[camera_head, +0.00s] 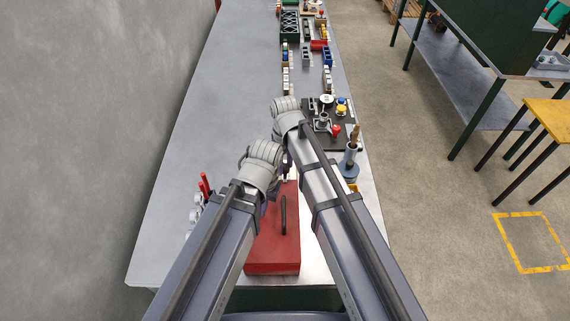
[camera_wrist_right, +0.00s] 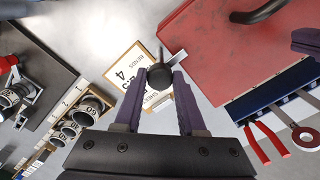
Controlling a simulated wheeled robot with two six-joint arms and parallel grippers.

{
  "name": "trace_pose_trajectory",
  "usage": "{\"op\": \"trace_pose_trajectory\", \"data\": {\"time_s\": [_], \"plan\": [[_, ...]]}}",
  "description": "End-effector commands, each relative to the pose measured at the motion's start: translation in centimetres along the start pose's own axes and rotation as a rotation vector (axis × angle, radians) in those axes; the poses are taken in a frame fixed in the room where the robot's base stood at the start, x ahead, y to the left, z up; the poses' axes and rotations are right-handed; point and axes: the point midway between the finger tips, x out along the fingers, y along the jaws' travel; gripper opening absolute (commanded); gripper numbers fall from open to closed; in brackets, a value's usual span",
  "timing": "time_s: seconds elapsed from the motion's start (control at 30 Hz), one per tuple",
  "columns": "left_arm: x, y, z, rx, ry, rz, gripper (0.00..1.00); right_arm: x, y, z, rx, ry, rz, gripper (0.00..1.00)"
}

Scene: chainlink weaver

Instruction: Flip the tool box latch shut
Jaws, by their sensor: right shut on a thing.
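The red tool box (camera_head: 265,252) lies on the bench between my arms, with a black handle (camera_head: 283,215) on its lid. In the right wrist view the box (camera_wrist_right: 235,65) fills the upper right. A metal latch piece (camera_wrist_right: 177,57) sticks out from its edge. My right gripper (camera_wrist_right: 158,88) has its purple fingers shut on a black knob (camera_wrist_right: 158,74) beside that piece, apparently the latch knob. How the knob joins the latch is hard to see. My left gripper is mostly hidden behind its wrist; a purple part, apparently its finger (camera_wrist_right: 306,40), shows at the right edge.
Red-handled pliers (camera_wrist_right: 258,140) and other tools stand beside the box. A small rack of metal rings (camera_wrist_right: 75,125) and a dark board (camera_wrist_right: 35,65) lie at the left. Printed cards (camera_wrist_right: 130,75) lie behind the fingers. The bench's left side (camera_head: 195,120) is clear.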

Motion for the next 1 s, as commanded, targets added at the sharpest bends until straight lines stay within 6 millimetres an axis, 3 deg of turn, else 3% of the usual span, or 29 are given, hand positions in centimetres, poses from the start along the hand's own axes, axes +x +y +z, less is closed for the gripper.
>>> {"op": "trace_pose_trajectory", "data": {"time_s": [0.3,0.33,0.57,1.0], "plan": [[0.01,0.00,0.00,0.000,0.000,0.000,0.00,0.01,-0.01,0.01,0.003,0.000,-0.001,0.00],[0.01,0.00,0.00,0.000,0.000,0.000,0.00,0.01,-0.01,0.01,0.003,0.000,-0.001,0.41],[0.01,0.00,0.00,0.000,0.000,0.000,0.00,0.01,-0.01,0.01,0.002,0.000,0.000,0.67],[-0.61,-0.06,0.03,0.000,0.000,0.000,0.00,-0.61,0.00,0.00,0.001,0.000,0.000,0.69]]}}
